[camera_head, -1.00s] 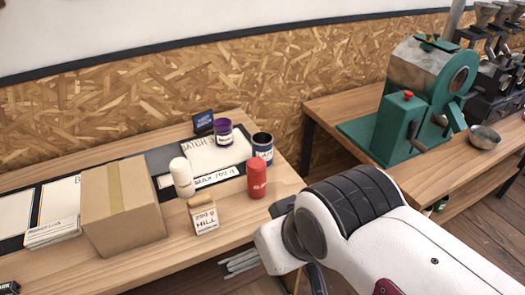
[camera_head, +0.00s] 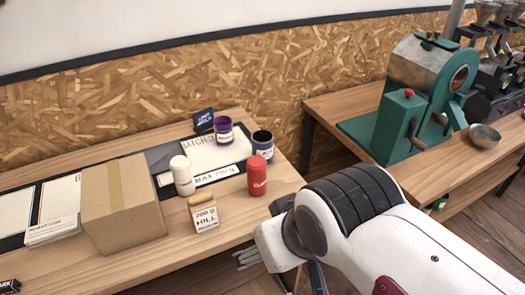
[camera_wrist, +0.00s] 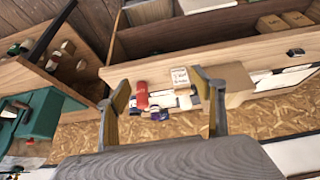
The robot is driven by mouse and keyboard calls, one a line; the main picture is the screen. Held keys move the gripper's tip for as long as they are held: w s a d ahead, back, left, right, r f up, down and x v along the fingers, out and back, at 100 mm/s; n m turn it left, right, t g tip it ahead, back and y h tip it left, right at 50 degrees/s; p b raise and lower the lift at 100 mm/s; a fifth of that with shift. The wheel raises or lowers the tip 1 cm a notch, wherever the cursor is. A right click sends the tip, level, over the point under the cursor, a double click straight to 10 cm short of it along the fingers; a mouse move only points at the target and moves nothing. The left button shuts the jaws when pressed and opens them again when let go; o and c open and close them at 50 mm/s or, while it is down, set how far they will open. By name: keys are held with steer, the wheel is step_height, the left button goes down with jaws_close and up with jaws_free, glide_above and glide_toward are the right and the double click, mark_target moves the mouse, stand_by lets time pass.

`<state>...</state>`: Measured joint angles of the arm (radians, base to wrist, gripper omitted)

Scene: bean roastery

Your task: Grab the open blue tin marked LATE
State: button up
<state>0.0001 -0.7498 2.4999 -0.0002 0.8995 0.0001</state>
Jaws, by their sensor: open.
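The open blue tin (camera_head: 262,144) stands upright near the right end of the left bench, its top dark and open, with a white label whose lettering is too small to read surely. The red tin (camera_head: 257,176) stands just in front of it. In the wrist view the blue tin (camera_wrist: 135,109) shows small, close to the red tin (camera_wrist: 142,95). My gripper (camera_wrist: 160,84) is open and empty, its two fingers spread with the tins well beyond them. In the head view only part of the gripper (camera_head: 249,257) shows, low by the bench's front edge.
A purple open tin (camera_head: 223,131), a white canister (camera_head: 182,176) and a small label block (camera_head: 204,216) stand near the blue tin. A cardboard box (camera_head: 122,205) is at left. A green roaster (camera_head: 405,110) and metal bowl (camera_head: 484,135) occupy the right bench.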

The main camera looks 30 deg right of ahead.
steer(key=w+d+r+m+t+h, duration=0.1)
steer(key=w+d+r+h, duration=0.1)
steer(key=w+d, duration=0.5)
steer(key=w+d+r+t+h, duration=0.15)
steer(key=w+d, duration=0.25)
steer(key=w, duration=0.6)
steer(key=n+t+y, duration=0.3)
steer(key=t+y, duration=0.2)
steer(key=y, duration=0.1)
glide_above(269, 145)
steer(key=s, duration=0.1)
step_height(269, 145, down, 13)
steer(key=shift+f, duration=0.15)
steer(key=shift+s, duration=0.1)
steer(key=shift+f, duration=2.9)
steer(key=shift+h, duration=0.25)
